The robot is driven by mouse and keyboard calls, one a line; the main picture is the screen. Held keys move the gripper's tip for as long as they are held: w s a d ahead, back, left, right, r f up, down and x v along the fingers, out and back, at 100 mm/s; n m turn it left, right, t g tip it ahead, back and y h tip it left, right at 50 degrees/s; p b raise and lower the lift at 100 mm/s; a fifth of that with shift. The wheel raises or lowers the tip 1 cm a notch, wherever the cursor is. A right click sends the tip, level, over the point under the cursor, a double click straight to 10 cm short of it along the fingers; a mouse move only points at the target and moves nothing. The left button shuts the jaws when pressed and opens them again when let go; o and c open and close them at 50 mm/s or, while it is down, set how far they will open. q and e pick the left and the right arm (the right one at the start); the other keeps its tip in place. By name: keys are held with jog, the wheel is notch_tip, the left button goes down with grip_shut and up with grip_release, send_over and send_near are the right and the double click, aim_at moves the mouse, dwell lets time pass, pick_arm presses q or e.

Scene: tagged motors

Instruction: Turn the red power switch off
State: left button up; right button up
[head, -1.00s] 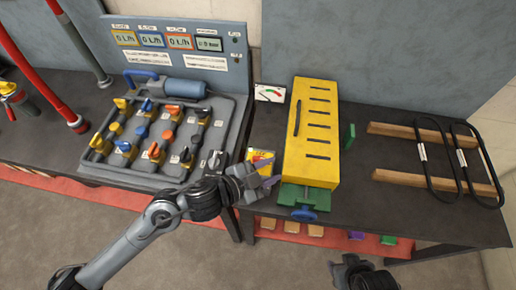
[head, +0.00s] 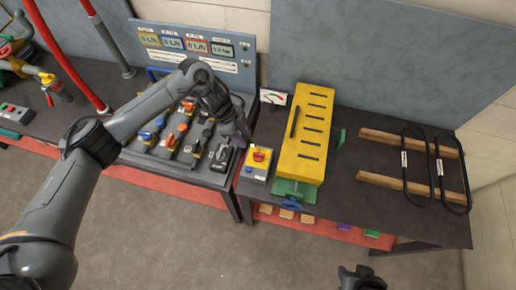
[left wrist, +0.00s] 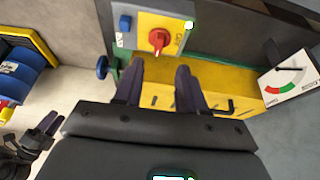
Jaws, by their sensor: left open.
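The red power switch (head: 259,156) is a red rotary knob on a yellow plate, on a small grey box at the table's front, left of the yellow slotted block. In the left wrist view the red knob (left wrist: 158,40) shows up close, with a blue button beside it and a bright green-white light at the plate's corner. My left gripper (head: 242,132) is open and empty, just behind and left of the switch box. Its fingers (left wrist: 160,78) point towards the knob without touching it. My right gripper (head: 360,276) is at the bottom edge, away from the table; its jaws are unclear.
The yellow slotted block (head: 306,130) stands close to the switch's right, with a green vise (head: 290,190) at its front. A panel of coloured valve switches (head: 165,150) lies to the left under my arm. A gauge card (head: 273,97) stands behind. Black loops (head: 418,165) lie on wooden bars at right.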

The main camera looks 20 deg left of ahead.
aim_at(255, 153)
pick_arm(q)
jog(key=x, duration=1)
jog(key=shift+r, duration=0.1)
grip_shut()
